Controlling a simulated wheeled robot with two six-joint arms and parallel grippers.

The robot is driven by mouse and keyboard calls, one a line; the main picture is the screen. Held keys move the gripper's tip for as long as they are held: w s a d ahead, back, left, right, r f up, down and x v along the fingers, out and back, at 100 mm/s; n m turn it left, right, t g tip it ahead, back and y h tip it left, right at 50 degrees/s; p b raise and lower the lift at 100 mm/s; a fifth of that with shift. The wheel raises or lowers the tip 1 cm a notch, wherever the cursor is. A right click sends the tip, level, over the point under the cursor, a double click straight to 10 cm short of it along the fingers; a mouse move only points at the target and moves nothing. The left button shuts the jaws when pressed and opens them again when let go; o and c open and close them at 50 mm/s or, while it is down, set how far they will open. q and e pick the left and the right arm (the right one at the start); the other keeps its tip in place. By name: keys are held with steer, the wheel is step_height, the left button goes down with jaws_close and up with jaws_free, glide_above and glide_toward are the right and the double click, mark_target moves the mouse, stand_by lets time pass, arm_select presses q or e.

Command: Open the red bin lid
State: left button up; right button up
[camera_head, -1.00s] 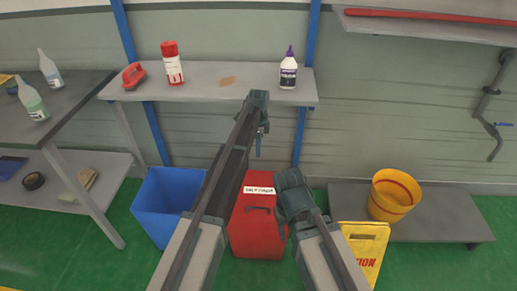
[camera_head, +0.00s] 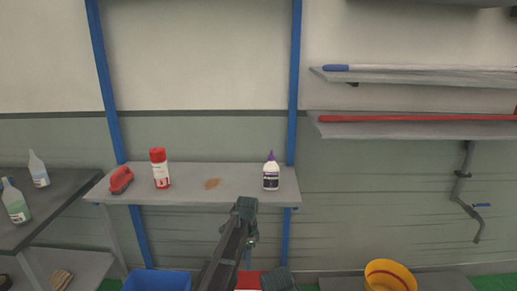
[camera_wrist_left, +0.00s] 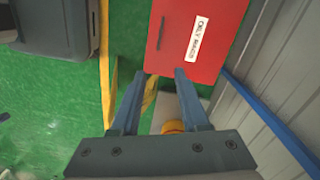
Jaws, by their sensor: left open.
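The red bin (camera_head: 247,281) shows only as a small red patch at the bottom edge of the head view. In the left wrist view, its red face (camera_wrist_left: 207,55) carries a white label and a dark handle slot. The far end of the bin is cut off by the frame, and I cannot tell where the lid's seam runs. My left gripper (camera_wrist_left: 160,72) is open and empty, its fingertips near the bin's lower edge in that view. In the head view, my left gripper (camera_head: 249,256) hangs down above the bin. My right gripper is out of view; only part of its arm shows.
A blue bin (camera_head: 157,281) stands left of the red one. A yellow bucket (camera_head: 389,276) stands at the right. A grey shelf (camera_head: 225,187) with a brush, a red can and a white bottle runs behind the left arm. Yellow sign panels (camera_wrist_left: 106,65) stand beside the bin.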

arm_select(q)
steer(key=s+r+n+p, duration=0.1)
steer(key=s+r+n, duration=0.1)
steer(key=s, duration=0.7)
steer(key=s+r+n+p, duration=0.2)
steer(key=s+n, duration=0.3)
steer(key=s, duration=0.5)
steer(key=s+a+r+n+y+p, duration=0.1)
steer(key=s+n, duration=0.3)
steer(key=s, duration=0.5)
steer(key=shift+s+r+p, duration=0.2)
steer(key=shift+r+p, duration=0.35)
steer(key=shift+r, duration=0.15)
steer(key=shift+f, duration=0.1)
steer(key=w+f+n+t+h+b, duration=0.1)
steer(key=w+f+n+t+b, duration=0.1)
steer(key=w+f+n+b, duration=1.9)
steer(key=w+f+b, duration=0.1)
steer(key=w+b, duration=0.1)
steer(key=shift+w+a+f+n+t, duration=0.15)
steer(key=shift+w+f+n+t, duration=0.1)
steer(key=shift+w+n+t, duration=0.15)
steer(key=f+b, duration=0.4)
steer(key=w+f+b, duration=0.1)
steer(key=f+b, duration=0.4)
steer(key=w+f+b, duration=0.1)
steer(key=f+b, duration=0.3)
steer(key=shift+w+f+b, duration=0.25)
steer(key=shift+f+b, duration=0.05)
